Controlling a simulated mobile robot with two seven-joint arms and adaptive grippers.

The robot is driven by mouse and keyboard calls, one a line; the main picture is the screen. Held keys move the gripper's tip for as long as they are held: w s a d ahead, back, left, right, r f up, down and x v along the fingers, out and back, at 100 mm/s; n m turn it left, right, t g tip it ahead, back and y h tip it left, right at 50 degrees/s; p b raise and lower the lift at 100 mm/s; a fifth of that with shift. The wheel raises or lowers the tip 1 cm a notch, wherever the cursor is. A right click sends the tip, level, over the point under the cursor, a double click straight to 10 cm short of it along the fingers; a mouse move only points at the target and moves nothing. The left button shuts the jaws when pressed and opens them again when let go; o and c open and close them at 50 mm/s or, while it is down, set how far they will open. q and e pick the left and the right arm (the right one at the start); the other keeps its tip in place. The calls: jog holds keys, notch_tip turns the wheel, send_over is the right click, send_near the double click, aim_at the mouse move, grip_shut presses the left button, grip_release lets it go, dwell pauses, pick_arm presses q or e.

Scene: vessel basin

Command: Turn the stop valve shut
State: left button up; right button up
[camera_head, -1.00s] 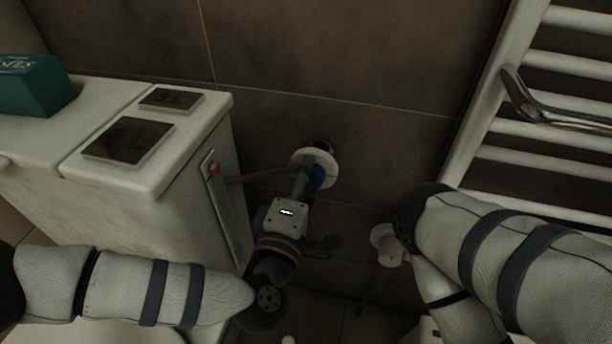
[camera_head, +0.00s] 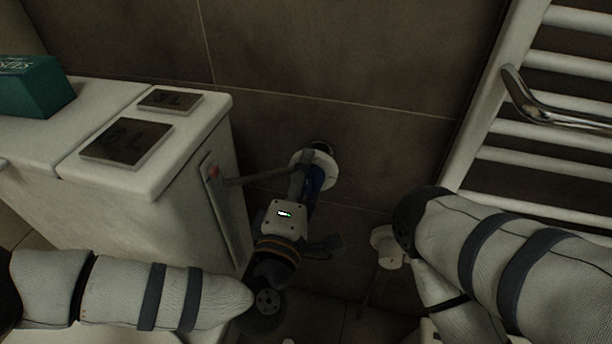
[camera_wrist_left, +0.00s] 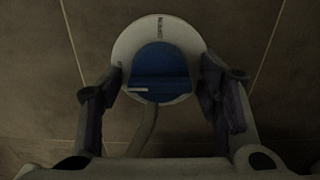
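The stop valve has a blue handle (camera_wrist_left: 160,75) in front of a white round wall plate (camera_wrist_left: 129,48), seen in the left wrist view. In the head view the plate (camera_head: 327,160) is on the tiled wall, with a bit of the blue handle (camera_head: 317,180) showing behind my gripper. My left gripper (camera_head: 312,172) reaches up to the valve. In the left wrist view its two fingers (camera_wrist_left: 162,85) stand open on either side of the blue handle, with gaps visible between. My right arm shows at the right, but its gripper is not seen.
A white cistern (camera_head: 180,215) with two dark flush plates stands left of the valve, close to my left arm. A grey hose (camera_head: 260,177) runs from it towards the valve. A teal box (camera_head: 35,88) lies on top. A white towel radiator (camera_head: 510,110) is at the right.

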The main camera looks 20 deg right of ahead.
pick_arm(q)
jog(key=v, duration=1.2)
